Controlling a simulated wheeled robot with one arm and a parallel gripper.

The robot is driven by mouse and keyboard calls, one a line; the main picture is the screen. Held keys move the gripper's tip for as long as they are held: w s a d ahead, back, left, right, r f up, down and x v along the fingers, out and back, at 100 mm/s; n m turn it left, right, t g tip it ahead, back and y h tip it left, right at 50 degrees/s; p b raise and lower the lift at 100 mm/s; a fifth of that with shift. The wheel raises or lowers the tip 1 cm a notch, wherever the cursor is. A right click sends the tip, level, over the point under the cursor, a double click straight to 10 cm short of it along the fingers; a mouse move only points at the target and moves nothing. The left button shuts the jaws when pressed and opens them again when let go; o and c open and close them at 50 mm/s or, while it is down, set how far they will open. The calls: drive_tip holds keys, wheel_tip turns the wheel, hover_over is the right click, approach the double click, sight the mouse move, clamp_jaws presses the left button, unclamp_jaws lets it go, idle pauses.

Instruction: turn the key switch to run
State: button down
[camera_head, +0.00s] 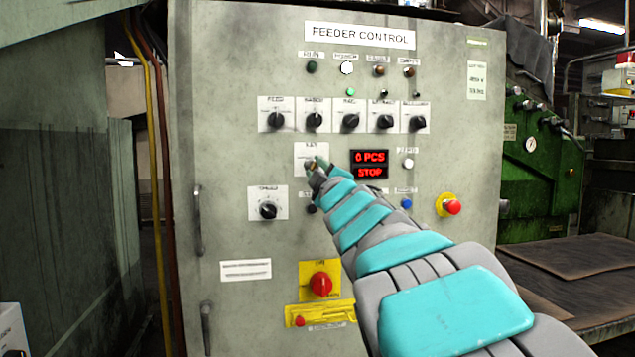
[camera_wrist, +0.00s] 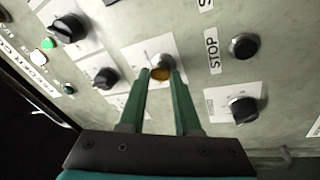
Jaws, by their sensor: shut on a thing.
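The key switch is on the grey feeder control panel, on a white label plate marked KEY (camera_head: 305,153). In the wrist view the switch (camera_wrist: 163,62) shows a round dark collar and a brass-coloured part between the fingertips. My gripper (camera_head: 318,166) is at the switch, its two green fingers shut on the key part, one on each side. In the wrist view the gripper (camera_wrist: 162,75) points straight at the panel. The fingers and arm hide part of the switch in the head view, and I cannot read its position marks.
A row of black selector knobs (camera_head: 350,121) sits above. A red display (camera_head: 370,164) reading 0 PCS and STOP is to the right. A speed knob (camera_head: 268,210), a red rotary switch (camera_head: 321,284) and a red emergency button (camera_head: 452,207) are lower. A black STOP button (camera_wrist: 243,46) is close by.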

drive_tip(key=shift+a+f+m+t+h+b, duration=0.15)
drive_tip(key=shift+m+h+b, duration=0.3)
drive_tip(key=shift+m+b, duration=0.5)
drive_tip(key=shift+d+r+m+t+h+b, duration=0.1)
drive_tip(key=shift+m+t+h+b, duration=0.3)
drive_tip(key=shift+m, duration=0.85)
drive_tip(key=shift+b, duration=0.3)
drive_tip(key=c, duration=0.6)
unclamp_jaws()
drive_tip(key=shift+s, duration=0.15)
drive_tip(key=v, duration=0.7)
drive_tip(key=shift+s, duration=0.25)
